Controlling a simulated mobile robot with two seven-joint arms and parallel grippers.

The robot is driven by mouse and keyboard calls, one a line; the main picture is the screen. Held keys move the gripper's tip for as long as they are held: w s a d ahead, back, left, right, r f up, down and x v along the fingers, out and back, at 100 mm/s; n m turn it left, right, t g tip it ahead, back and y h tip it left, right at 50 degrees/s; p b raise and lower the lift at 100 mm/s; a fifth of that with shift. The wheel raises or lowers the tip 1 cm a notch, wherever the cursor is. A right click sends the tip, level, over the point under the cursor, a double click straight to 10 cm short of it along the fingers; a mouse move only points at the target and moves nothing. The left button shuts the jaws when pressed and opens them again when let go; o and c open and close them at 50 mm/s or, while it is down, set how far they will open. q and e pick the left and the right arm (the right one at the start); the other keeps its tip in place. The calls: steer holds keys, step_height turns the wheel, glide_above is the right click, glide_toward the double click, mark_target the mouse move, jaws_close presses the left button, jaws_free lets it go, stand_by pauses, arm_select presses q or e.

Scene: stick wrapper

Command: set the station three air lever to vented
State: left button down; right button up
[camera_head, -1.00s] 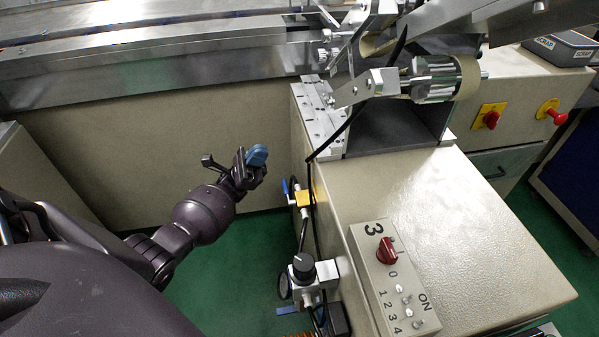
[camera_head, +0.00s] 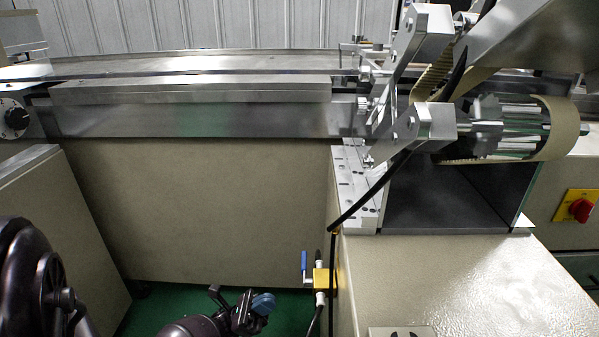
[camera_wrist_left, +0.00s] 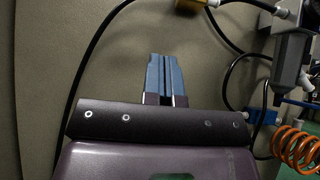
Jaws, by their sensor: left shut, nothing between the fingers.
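A blue lever (camera_head: 304,262) stands upright beside a yellow valve body (camera_head: 320,280) on the left side of the beige machine cabinet. The yellow body also shows at the top edge of the left wrist view (camera_wrist_left: 192,4). My left gripper (camera_head: 262,304) is left of and lower than the valve in the head view, apart from it. Its blue fingertips are shut and empty, as the left wrist view also shows (camera_wrist_left: 165,75). A regulator (camera_wrist_left: 291,60) with hoses is at the right of the wrist view. My right gripper is not in view.
An orange coiled hose (camera_wrist_left: 295,145) and a blue part (camera_wrist_left: 262,117) are at the right of the wrist view. A red switch (camera_head: 581,210) is at far right.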

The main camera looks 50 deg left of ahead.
arm_select(q)
steer(key=shift+r, duration=0.1)
glide_toward(304, 263)
steer(key=w+d+r, duration=0.2)
steer(key=w, duration=0.3)
steer(key=shift+d+r, duration=0.25)
steer(key=shift+r, duration=0.15)
steer(key=shift+w+a+r, duration=0.15)
steer(key=shift+w+r, duration=0.05)
steer(key=shift+r, duration=0.15)
stand_by(0.7)
step_height(304, 263, up, 7)
steer(key=d+m+g+h, duration=0.1)
steer(key=m+g+h, duration=0.1)
steer(key=m+g, duration=0.1)
steer(key=shift+s+r+m+h, duration=0.15)
steer(key=shift+s+m+h, duration=0.3)
steer(key=shift+m, duration=0.35)
steer(key=shift+a, duration=0.1)
